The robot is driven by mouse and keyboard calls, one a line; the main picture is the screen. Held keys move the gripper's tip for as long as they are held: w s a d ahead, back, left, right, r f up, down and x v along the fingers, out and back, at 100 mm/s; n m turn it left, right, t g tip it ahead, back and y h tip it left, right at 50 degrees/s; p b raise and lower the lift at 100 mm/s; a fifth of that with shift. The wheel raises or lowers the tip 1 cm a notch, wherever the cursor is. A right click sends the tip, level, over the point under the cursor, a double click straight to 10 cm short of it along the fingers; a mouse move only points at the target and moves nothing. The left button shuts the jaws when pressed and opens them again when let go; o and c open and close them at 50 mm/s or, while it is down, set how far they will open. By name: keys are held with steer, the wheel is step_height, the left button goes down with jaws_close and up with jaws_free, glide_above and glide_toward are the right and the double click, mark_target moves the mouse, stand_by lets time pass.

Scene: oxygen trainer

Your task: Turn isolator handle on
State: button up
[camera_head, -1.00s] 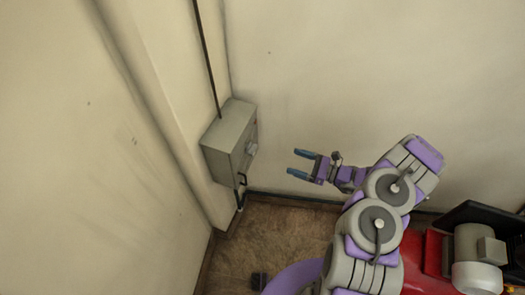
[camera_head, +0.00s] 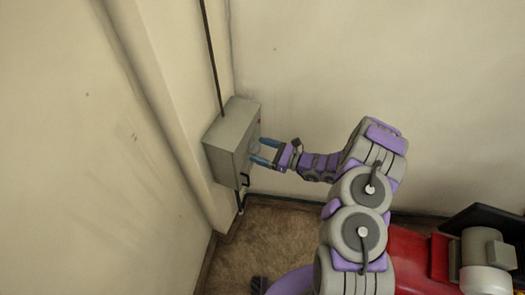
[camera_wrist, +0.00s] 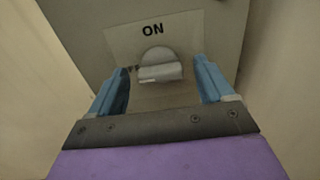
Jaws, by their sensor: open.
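The isolator box (camera_head: 232,133) is a grey box on the left wall in the head view. Its front carries a plate (camera_wrist: 190,35) marked "ON" in the wrist view. Below the "ON" mark is the grey isolator handle (camera_wrist: 160,66). My gripper (camera_head: 262,151) is at the box's front face in the head view. In the wrist view my gripper (camera_wrist: 163,85) is open, with one blue finger to each side of the handle and a gap on both sides. The lower part of the plate is hidden by my gripper.
A dark conduit (camera_head: 211,55) runs up the wall from the box, and a bent black pipe (camera_head: 242,190) leaves its underside. A red machine with a grey motor (camera_head: 485,255) stands at the lower right. Brown floor (camera_head: 260,235) shows below.

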steer(key=shift+a, duration=0.15)
steer(key=shift+d, duration=0.3)
steer(key=c, duration=1)
steer(key=shift+c, duration=0.2)
